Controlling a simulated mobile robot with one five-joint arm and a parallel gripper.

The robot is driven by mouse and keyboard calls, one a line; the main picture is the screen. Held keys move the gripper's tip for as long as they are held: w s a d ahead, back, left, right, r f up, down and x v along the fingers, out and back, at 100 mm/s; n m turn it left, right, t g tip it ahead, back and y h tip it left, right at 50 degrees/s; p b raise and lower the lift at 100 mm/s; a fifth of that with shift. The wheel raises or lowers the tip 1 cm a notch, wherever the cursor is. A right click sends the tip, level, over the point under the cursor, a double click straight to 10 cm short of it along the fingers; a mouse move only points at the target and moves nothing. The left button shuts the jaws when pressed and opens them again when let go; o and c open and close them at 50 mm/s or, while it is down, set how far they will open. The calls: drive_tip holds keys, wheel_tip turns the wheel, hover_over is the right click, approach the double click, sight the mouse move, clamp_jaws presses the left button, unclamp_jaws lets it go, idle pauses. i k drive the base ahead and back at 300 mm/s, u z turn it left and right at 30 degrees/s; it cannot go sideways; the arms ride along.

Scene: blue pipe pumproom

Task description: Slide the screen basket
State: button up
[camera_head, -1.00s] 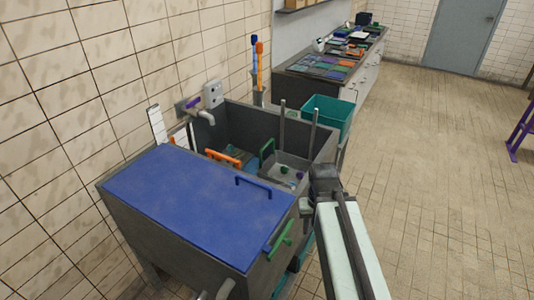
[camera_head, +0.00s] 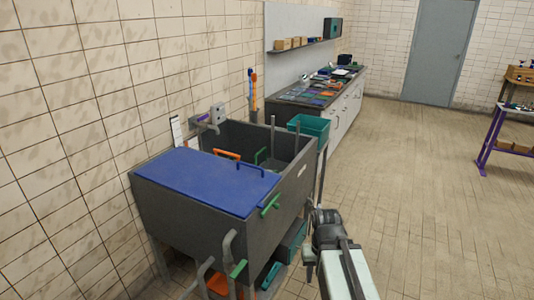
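The screen basket is mostly hidden inside the grey sink (camera_head: 229,131); two upright grey posts (camera_head: 272,136) and a green handle (camera_head: 260,156) show above the basin. A blue lid (camera_head: 205,181) with a blue handle covers the near part of the sink. My arm reaches up from the bottom right, beside the sink's right side. My gripper (camera_head: 309,262) is at its far end, outside the basin and apart from the posts. Its fingers are too small and dark to tell whether they are open.
A teal bin (camera_head: 309,125) stands behind the sink, before a long counter (camera_head: 318,99) with coloured items. Pipes (camera_head: 228,262) and bins (camera_head: 292,241) are below the sink. A purple-legged table (camera_head: 491,141) is at the right. The tiled floor (camera_head: 412,190) between is clear.

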sight(269, 165)
drive_tip(key=z, duration=1.15)
drive_tip(key=i, duration=2.6)
drive_tip(key=u, duration=2.4)
